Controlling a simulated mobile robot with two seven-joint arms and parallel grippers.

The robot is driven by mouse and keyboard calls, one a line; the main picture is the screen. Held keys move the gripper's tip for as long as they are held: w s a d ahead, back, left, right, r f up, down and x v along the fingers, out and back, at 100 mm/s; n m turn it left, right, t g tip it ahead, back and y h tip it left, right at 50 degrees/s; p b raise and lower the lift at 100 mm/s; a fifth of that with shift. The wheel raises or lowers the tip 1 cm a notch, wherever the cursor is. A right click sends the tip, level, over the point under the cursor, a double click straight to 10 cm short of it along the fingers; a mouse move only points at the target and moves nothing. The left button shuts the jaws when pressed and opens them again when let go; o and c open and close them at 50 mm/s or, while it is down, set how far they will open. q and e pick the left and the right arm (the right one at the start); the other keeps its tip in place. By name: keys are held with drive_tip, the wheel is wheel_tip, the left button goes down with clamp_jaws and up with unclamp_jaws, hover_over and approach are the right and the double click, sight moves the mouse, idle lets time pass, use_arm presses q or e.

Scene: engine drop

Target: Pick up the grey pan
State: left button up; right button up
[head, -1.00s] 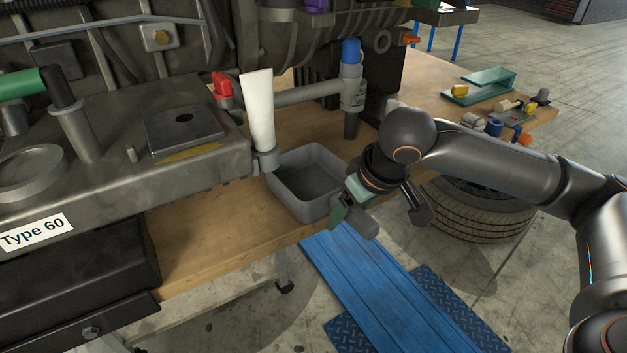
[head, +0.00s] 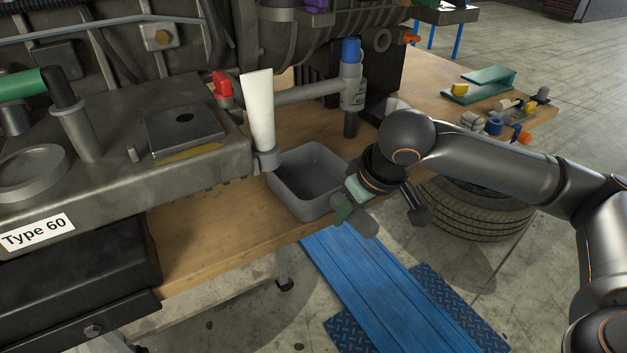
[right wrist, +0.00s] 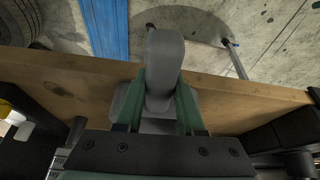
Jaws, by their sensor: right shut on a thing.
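The grey pan (head: 305,180) is a square, deep, open tray on the wooden bench (head: 205,235), near its front edge and below the white funnel-like piece (head: 258,108). A grey handle sticks out from it past the bench edge. My right gripper (head: 348,205) is at the pan's right front side. In the right wrist view its two green fingers (right wrist: 160,95) are shut on the pan's handle (right wrist: 164,65), one on each side. The pan's body is partly hidden behind the gripper there. My left gripper is not in view.
A large engine block (head: 110,130) with a "Type 60" label stands left of the pan. A grey pipe with a blue cap (head: 351,52) is behind it. Small parts (head: 495,122) lie at the bench's right end. A tyre (head: 475,212) and blue ramp (head: 375,280) are on the floor.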

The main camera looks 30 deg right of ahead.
clamp_jaws()
idle(0.3)
